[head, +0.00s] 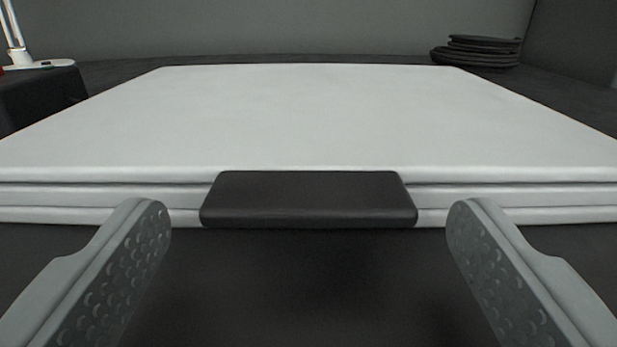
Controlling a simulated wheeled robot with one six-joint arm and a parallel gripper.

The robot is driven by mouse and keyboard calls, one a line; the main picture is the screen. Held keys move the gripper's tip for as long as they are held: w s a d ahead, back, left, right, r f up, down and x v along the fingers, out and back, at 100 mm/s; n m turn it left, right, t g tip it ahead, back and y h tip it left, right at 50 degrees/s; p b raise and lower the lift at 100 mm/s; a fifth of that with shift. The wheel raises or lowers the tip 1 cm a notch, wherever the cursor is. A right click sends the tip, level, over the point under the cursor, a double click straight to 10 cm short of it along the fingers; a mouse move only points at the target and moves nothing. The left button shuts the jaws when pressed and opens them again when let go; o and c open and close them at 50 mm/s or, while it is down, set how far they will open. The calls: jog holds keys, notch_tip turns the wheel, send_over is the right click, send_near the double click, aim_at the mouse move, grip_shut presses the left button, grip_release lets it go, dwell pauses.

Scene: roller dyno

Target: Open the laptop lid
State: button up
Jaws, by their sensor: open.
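The laptop (300,115) lies closed and flat, its pale grey lid filling the middle of the head view. A black tab (308,199) sits at the middle of its front edge, in front of the lid and base seams. My gripper (308,225) is open and empty. Its two grey fingers stand wide apart, one to the left and one to the right of the tab, at the laptop's front edge. I see a dark gap between them and no finger clearly touching the tab.
A dark stack of plates or discs (476,51) stands behind the laptop at the right. A black box (42,97) stands at the left, with a white lamp-like object (38,65) on it.

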jog(key=shift+w, duration=0.45)
